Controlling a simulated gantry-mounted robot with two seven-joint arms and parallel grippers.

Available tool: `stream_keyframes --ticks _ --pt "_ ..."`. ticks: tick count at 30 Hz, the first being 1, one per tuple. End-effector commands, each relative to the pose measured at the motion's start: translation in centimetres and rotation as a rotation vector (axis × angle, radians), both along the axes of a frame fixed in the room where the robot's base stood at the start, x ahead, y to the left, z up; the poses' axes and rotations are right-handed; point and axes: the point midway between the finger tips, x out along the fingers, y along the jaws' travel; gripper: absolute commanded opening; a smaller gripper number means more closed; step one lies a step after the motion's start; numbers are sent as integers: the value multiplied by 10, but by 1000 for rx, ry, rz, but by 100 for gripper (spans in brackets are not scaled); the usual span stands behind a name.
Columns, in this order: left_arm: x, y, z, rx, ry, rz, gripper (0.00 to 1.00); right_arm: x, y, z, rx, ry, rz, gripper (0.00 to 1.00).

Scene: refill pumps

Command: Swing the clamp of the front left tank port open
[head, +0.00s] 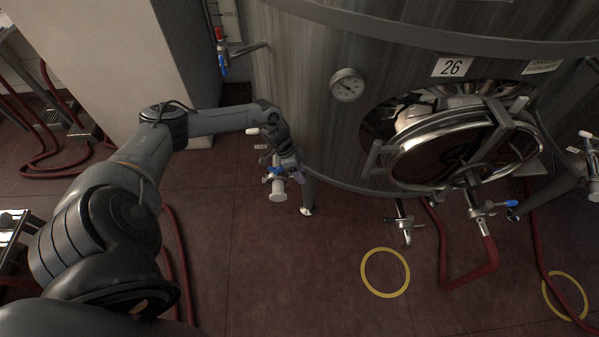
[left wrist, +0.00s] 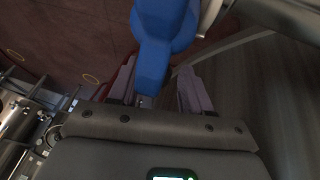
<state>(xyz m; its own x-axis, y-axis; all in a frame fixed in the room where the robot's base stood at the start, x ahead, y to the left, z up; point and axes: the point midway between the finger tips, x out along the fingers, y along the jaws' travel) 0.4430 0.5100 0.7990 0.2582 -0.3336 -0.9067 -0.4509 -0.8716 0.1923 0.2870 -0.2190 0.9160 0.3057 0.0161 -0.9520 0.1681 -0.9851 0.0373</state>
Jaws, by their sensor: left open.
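The front left tank port (head: 278,191) is a short pale metal outlet at the lower left of the steel tank in the head view. A blue valve handle (head: 273,171) shows just above it. My left gripper (head: 288,170) is at this port, close to the tank wall and partly covering the fittings. In the left wrist view my left gripper (left wrist: 157,88) has its two purplish fingers spread apart. A large blue handle (left wrist: 164,42) lies in front of them and overlaps the gap; whether it touches is unclear. The clamp cannot be made out clearly in either view. My right gripper is not seen.
Floor in front is mostly clear.

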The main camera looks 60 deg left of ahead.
Motion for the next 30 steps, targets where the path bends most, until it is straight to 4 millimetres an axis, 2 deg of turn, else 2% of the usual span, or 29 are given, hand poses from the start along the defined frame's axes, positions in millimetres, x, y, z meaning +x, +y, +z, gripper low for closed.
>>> stream_keyframes --ticks 6,8,16,30 --pt "0 0 0 0 0 -1 48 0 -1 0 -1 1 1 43" --pt "0 0 0 0 0 -1 41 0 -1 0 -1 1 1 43" --pt "0 0 0 0 0 -1 0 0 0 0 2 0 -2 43" --pt "6 -7 3 -11 -22 -16 0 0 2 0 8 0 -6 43"
